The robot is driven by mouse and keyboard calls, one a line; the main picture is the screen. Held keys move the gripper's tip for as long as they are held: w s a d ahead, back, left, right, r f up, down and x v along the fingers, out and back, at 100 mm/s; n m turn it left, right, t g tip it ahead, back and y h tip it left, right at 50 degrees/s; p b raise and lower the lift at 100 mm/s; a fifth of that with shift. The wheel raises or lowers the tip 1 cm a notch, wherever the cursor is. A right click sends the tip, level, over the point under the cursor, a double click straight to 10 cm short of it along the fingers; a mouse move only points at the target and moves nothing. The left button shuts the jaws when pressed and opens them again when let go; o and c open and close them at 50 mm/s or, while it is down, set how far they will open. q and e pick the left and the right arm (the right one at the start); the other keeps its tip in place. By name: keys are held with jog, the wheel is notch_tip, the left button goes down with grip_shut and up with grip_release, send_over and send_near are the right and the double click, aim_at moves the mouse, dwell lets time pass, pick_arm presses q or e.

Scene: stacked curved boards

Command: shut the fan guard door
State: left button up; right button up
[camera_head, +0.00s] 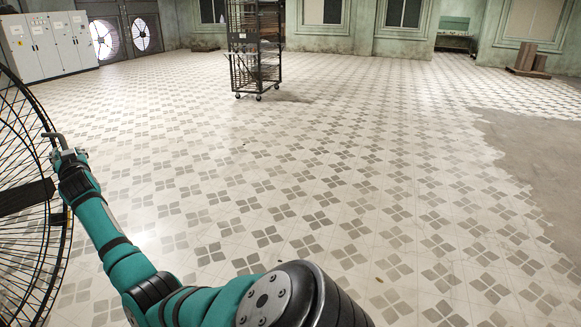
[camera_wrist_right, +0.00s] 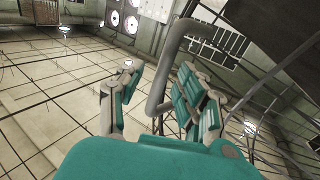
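The fan guard door (camera_head: 66,235) is a round black wire grille at the left edge of the head view, partly cut off. A bent grey tube handle (camera_head: 52,134) stands at its rim. My right gripper (camera_head: 66,155) is at this handle, at the end of the teal arm. In the right wrist view, the handle (camera_wrist_right: 172,65) runs down between the two teal-and-grey fingers of the right gripper (camera_wrist_right: 155,100). Wires of the guard show at right there. My left gripper is not in view.
A dark wheeled rack (camera_head: 254,50) stands on the tiled floor at the back. Pale cabinets (camera_head: 48,45) stand at back left, beside round wall fans (camera_head: 141,34). The tiled floor (camera_head: 330,180) right of the guard is clear, with a bare grey patch at far right.

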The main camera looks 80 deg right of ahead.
jog(key=p+v, duration=0.4)
jog(key=v, duration=0.2)
jog(key=shift+s+a, duration=0.25)
jog(key=shift+s, duration=0.05)
jog(key=shift+w+f, duration=0.1)
dwell(0.3)
